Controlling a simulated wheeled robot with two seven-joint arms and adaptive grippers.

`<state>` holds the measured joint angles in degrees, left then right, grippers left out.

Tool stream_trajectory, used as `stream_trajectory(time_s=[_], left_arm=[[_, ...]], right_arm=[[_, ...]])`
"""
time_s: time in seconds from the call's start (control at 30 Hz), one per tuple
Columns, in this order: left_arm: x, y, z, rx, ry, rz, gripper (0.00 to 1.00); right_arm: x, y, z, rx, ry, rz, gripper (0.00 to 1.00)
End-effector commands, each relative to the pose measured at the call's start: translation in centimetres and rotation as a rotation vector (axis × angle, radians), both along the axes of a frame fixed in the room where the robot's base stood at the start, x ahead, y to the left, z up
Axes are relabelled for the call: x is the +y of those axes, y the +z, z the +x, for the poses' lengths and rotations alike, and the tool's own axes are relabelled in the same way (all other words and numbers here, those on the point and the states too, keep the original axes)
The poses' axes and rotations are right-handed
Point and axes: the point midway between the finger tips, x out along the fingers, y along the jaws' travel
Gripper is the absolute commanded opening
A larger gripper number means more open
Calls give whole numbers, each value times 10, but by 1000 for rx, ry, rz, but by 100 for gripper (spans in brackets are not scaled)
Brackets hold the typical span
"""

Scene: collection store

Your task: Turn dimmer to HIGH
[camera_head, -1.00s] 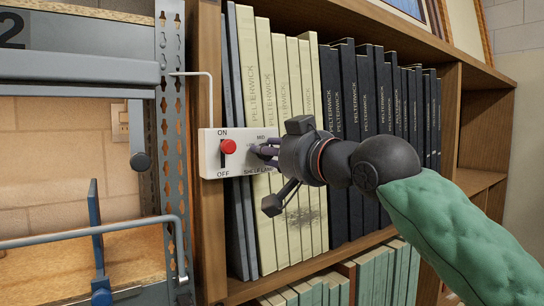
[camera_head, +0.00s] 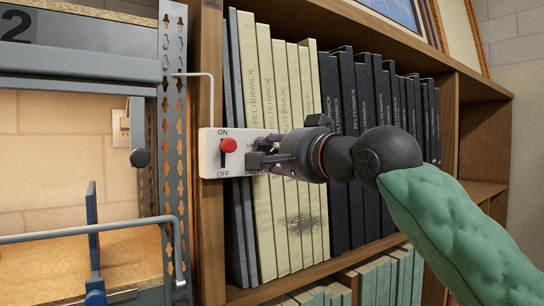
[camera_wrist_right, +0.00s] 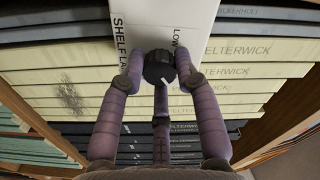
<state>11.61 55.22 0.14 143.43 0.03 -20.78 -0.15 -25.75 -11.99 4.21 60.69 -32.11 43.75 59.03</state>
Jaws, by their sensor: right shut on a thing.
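The white shelf-lamp control box (camera_head: 208,162) is at the edge of the bookcase, with a red ON/OFF switch (camera_head: 228,146) at the ON end. The black dimmer knob (camera_wrist_right: 158,68) shows in the right wrist view, with a white pointer line and the word LOW beside it. My right gripper (camera_wrist_right: 160,74) is shut on the knob, its purple fingers around it. In the head view, my right gripper (camera_head: 262,157) covers the knob and much of the scale. The HIGH mark is hidden. My left gripper is not in view.
Cream books (camera_head: 280,222) and black books (camera_head: 352,180) stand on the shelf just behind my right gripper. A grey metal rack (camera_head: 172,130) with a blue divider (camera_head: 93,235) stands at left. A white cable (camera_head: 212,95) runs up from the box.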

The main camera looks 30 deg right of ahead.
Motion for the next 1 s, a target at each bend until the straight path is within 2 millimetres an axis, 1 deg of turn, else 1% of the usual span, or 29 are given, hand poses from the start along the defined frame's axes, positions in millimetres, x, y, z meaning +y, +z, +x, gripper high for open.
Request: stream_trajectory(time_s=[0.03,0.6,0.63,0.7,1.0], left_arm=[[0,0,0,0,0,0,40],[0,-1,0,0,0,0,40],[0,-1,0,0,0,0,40],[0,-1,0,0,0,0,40],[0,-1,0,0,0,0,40]], right_arm=[[-3,7,-3,-18,-3,16,0],[-4,8,-4,-17,-5,46,0],[-5,8,-4,-17,-5,46,36],[-5,8,-4,-16,-5,46,54],[-2,4,-2,-7,-3,43,54]])
